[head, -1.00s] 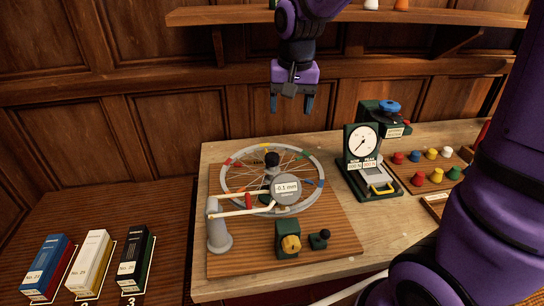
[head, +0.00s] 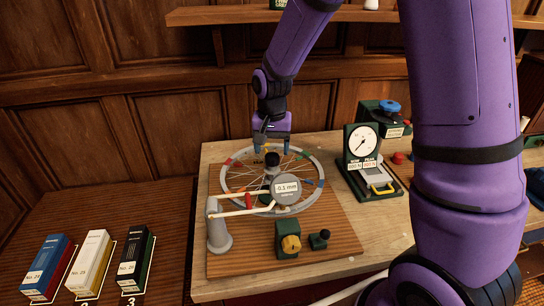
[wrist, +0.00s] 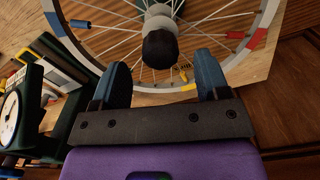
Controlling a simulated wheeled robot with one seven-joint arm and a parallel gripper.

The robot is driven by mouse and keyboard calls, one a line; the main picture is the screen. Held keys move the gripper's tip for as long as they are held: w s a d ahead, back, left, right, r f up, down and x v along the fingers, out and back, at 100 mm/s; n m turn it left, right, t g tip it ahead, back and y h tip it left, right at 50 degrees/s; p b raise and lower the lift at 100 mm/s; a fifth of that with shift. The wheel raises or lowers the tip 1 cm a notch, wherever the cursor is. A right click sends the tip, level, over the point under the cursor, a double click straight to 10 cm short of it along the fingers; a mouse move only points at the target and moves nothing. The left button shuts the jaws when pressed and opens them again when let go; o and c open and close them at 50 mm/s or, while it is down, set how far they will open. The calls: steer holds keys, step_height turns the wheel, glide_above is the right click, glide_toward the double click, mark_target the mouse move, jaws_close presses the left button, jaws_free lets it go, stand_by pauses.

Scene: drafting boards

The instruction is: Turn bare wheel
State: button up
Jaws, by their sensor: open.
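The spoked wheel (head: 308,205) lies flat on a wooden board, its grey rim marked with red, yellow, green, blue and white bands. A black knob (head: 272,159) stands up at its hub and also shows in the wrist view (wrist: 160,47). A round gauge (head: 286,189) reading about 0.1 mm sits over the near part of the wheel on a pale arm. My gripper (head: 270,148) is above the far side of the wheel, behind the knob. In the wrist view its blue fingers (wrist: 159,88) are apart and empty, with the knob beyond them.
A grey post (head: 218,234) carries the gauge arm at the board's left. A green block with a yellow knob (head: 291,243) stands in front. A dial tester (head: 362,145) stands to the right. Several labelled boxes (head: 89,262) stand at the lower left.

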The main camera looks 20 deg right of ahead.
mark_target(273, 155)
steer(key=shift+f, duration=1.75)
jaws_close()
steer(key=c, duration=1.3)
jaws_free()
steer(key=c, duration=1.3)
jaws_free()
steer(key=n, duration=0.5)
steer(key=shift+d+n, duration=0.15)
steer(key=shift+n, duration=0.25)
steer(key=c, duration=1.3)
jaws_free()
steer(key=n, duration=0.6)
steer(key=c, duration=1.3)
jaws_free()
steer(key=c, duration=1.3)
jaws_free()
